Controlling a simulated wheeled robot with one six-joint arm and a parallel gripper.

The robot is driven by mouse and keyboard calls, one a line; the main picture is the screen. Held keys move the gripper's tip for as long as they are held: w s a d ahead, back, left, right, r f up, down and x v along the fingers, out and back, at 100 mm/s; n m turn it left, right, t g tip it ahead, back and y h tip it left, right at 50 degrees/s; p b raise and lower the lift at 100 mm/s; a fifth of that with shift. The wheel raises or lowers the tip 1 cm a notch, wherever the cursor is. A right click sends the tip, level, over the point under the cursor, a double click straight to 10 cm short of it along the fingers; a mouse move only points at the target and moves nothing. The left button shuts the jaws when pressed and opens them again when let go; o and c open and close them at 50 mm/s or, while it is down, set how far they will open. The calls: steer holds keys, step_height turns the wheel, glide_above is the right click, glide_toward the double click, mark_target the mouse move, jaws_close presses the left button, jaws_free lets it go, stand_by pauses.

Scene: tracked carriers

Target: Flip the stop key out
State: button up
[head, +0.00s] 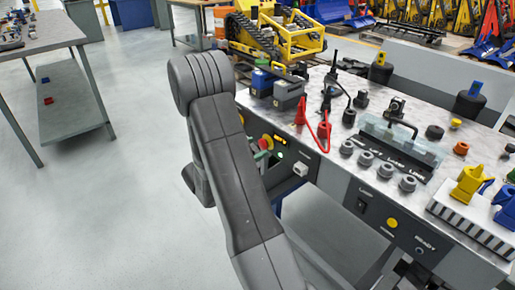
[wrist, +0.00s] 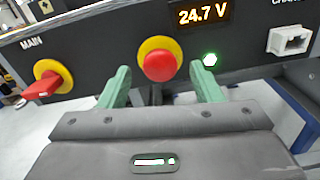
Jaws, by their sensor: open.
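In the wrist view, a round red button (wrist: 160,66) sits on a yellow ring on a dark panel. A red handle (wrist: 42,86) on a yellow disc is at left, labelled MAIN; which of the two is the stop key I cannot tell. My gripper (wrist: 160,75) is open and empty, its green fingers on either side of the red button. The button shows between the fingertips, and contact is not clear. In the head view, my arm partly hides the panel, and my gripper (head: 262,155) shows small by the red and yellow parts.
An orange display (wrist: 204,15) reads 24.7 V above a lit green indicator (wrist: 210,60). A white socket (wrist: 290,41) is at right. In the head view, the bench top (head: 315,83) carries red clamps (head: 323,130), several grey knobs and a handled cover. The floor at left is open.

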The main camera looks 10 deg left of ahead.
steer(key=shift+x, duration=0.95)
jaws_close()
steer(key=shift+v, duration=0.95)
jaws_free()
